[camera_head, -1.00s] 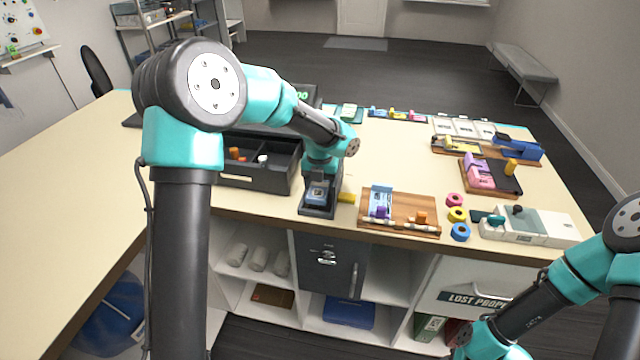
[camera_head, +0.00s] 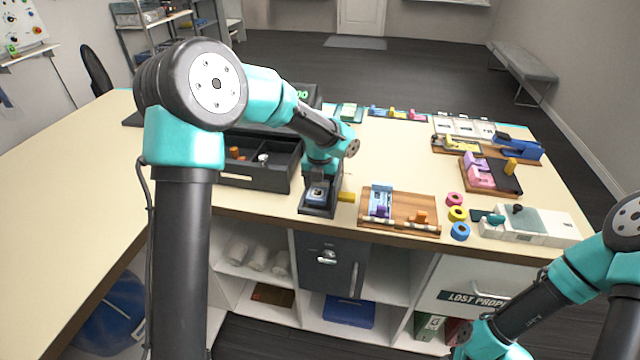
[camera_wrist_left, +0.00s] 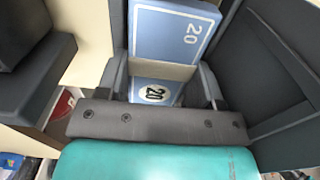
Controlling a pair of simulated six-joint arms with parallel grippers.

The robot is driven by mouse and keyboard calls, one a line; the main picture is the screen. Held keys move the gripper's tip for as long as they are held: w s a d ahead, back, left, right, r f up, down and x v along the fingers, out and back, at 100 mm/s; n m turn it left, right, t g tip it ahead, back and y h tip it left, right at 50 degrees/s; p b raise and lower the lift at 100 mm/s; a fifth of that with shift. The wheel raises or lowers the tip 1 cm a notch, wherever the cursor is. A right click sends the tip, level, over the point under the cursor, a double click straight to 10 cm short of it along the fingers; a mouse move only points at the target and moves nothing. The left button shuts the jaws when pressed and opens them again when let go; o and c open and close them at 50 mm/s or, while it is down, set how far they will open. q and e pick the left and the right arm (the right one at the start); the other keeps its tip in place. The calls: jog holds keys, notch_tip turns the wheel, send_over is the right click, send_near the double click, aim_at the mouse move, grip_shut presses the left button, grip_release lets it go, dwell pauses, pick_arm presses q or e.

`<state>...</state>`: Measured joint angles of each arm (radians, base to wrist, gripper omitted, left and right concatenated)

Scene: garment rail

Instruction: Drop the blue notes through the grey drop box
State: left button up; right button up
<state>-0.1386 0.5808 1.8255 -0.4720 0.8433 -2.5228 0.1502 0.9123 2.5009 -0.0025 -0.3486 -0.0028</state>
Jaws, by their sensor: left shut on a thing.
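The blue notes (camera_wrist_left: 170,32), marked 20, sit between the fingers of my left gripper (camera_wrist_left: 162,88) in the left wrist view. A pale strip crosses them, with a second 20 in a round mark below it. In the head view my left gripper (camera_head: 319,188) points down over a dark grey box (camera_head: 318,209) at the counter's front edge, which looks like the drop box. Only a little of the notes shows there. How far they are inside the box cannot be told. My right arm is at the lower right, its jaws out of frame.
A dark open drawer (camera_head: 258,179) with small items stands left of the box. A yellow block (camera_head: 346,197) and a wooden board (camera_head: 400,213) are close on the right. Coloured rolls (camera_head: 457,214) lie further right. The counter's left side is clear.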

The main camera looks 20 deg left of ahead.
pick_arm(q)
jog(key=o, duration=1)
jog(key=shift+c, duration=0.7)
jog(key=shift+o, duration=0.4)
jog(key=shift+d+r, duration=0.1)
jog(key=shift+r, duration=2.45)
jog(key=shift+r, duration=0.15)
